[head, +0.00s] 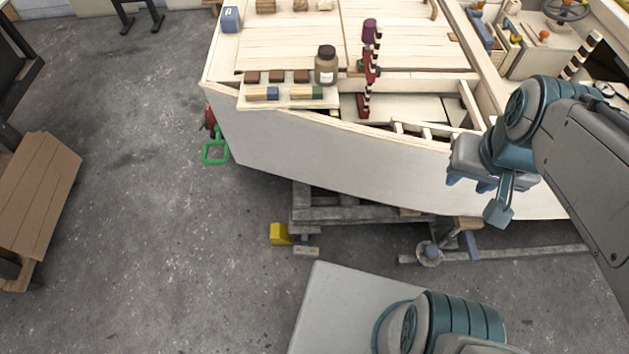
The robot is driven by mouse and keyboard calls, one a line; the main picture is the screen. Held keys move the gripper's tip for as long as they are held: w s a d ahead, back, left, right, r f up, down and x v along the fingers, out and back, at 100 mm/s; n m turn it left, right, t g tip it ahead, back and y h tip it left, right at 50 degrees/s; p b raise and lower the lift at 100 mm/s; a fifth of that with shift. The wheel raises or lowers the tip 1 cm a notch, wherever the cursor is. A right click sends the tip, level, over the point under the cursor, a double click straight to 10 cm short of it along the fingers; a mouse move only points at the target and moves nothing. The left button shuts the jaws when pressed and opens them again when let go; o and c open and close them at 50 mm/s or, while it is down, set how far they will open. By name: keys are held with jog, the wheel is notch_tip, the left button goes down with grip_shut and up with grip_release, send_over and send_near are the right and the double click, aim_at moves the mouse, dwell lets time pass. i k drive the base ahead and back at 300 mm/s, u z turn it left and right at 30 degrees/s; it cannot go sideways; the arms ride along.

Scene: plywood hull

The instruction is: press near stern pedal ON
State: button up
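Low beside the trestle under the hull, a yellow block (281,234) stands on the floor with a small pale grey plate (306,251) to its right. Farther right, a tan, pedal-like piece (465,223) sits by the trestle's end, above a round grey part. I cannot tell for certain which of these is the near stern pedal, or whether it is on or off. My gripper (484,190) hangs at the right in front of the hull's side, above and apart from the tan piece. It holds nothing that I can see, and its finger gap is unclear.
The plywood hull (340,165) fills the middle, with a jar (326,65) and small blocks on its deck. A wooden bench (38,190) stands far left. The concrete floor between is clear.

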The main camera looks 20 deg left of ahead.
aim_at(305, 250)
jog(key=z, duration=0.85)
jog(key=i, duration=0.3)
jog(key=u, duration=2.65)
